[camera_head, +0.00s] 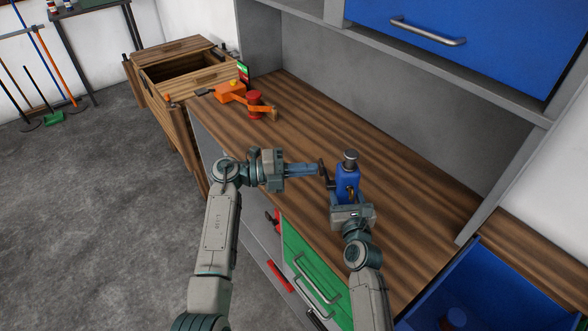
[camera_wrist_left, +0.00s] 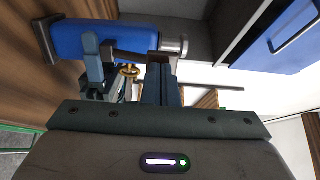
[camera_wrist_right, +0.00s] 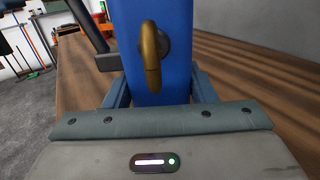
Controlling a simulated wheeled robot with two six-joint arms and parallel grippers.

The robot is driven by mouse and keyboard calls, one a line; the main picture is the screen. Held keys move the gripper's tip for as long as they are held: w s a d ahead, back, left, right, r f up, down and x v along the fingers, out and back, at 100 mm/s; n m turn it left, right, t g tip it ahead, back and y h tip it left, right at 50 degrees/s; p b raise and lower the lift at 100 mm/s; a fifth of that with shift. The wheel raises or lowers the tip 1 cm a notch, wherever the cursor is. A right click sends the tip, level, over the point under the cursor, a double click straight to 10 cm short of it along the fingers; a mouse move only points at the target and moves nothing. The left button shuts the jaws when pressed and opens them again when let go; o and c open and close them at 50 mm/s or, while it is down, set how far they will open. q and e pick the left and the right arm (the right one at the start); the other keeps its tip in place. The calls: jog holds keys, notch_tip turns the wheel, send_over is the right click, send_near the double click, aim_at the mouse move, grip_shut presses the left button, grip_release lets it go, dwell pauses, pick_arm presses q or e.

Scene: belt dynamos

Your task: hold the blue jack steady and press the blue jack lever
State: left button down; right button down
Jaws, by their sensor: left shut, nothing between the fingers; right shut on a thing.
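The blue jack (camera_head: 347,181), with a grey round top, stands upright on the wooden bench top. It shows sideways in the left wrist view (camera_wrist_left: 105,38), and its blue body with a brass hook fills the middle of the right wrist view (camera_wrist_right: 173,20). My right gripper (camera_head: 349,197) is shut around the jack's body from the near side. The dark jack lever (camera_head: 327,176) sticks out on the jack's left side and also shows in the right wrist view (camera_wrist_right: 88,25). My left gripper (camera_head: 318,169) is shut and empty, its tips close beside the lever; contact cannot be told.
An orange and red device (camera_head: 232,92) sits at the bench's far left end. A grey cabinet wall and a blue drawer (camera_head: 440,35) rise behind. A blue bin (camera_head: 480,285) is at lower right. The bench right of the jack is clear.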

pick_arm(q)
jog(key=shift+d, duration=0.1)
jog(key=shift+d+r, duration=0.7)
jog(key=shift+d, duration=0.3)
jog(key=shift+w, duration=0.1)
jog(key=a+r, duration=0.3)
jog(key=a, duration=1)
jog(key=shift+s+a+r, duration=0.3)
jog(key=shift+s, duration=0.15)
pick_arm(e)
jog(key=c, duration=0.5)
grip_release()
